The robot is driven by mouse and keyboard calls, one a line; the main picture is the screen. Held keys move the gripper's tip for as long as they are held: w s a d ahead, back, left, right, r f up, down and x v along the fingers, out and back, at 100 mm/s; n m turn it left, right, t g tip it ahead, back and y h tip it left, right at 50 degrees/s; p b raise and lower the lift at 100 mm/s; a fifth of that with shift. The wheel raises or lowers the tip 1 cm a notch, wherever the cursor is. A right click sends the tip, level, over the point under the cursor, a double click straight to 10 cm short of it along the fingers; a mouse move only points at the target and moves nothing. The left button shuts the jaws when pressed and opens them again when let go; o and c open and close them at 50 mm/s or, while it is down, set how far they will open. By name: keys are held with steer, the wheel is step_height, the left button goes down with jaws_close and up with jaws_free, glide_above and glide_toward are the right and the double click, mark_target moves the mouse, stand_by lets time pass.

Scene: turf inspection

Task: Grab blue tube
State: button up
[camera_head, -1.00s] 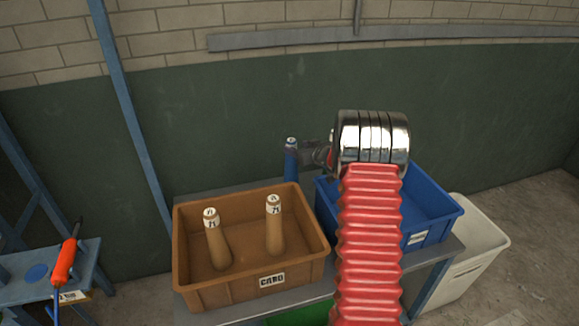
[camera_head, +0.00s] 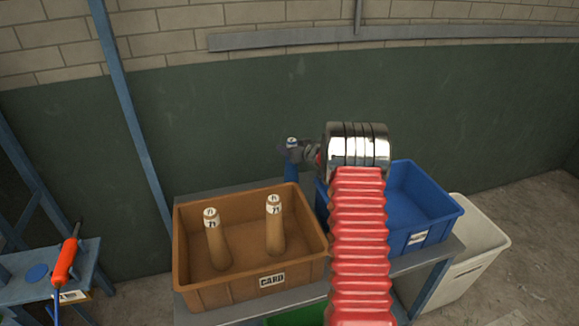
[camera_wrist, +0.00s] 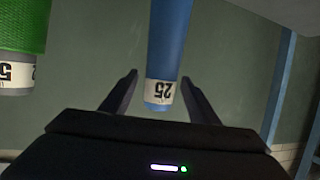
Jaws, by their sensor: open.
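The blue tube (camera_head: 291,173) stands upright behind the gap between the brown and blue bins in the head view, with a white label near its top. In the wrist view the blue tube (camera_wrist: 168,40) hangs inverted, its label reading 25. My gripper (camera_wrist: 159,77) is open, with one dark finger on each side of the tube's labelled end; I cannot tell whether either touches it. In the head view my gripper (camera_head: 296,153) covers part of the tube's upper section.
A green tube (camera_wrist: 22,28) is close to the left in the wrist view. The brown bin (camera_head: 250,283) marked CARD holds two tan tubes. A blue bin (camera_head: 432,228) and a white bin (camera_head: 480,225) stand to the right. A green wall rises behind.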

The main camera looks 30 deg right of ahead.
steer(key=shift+c, duration=0.5)
jaws_close()
stand_by(0.4)
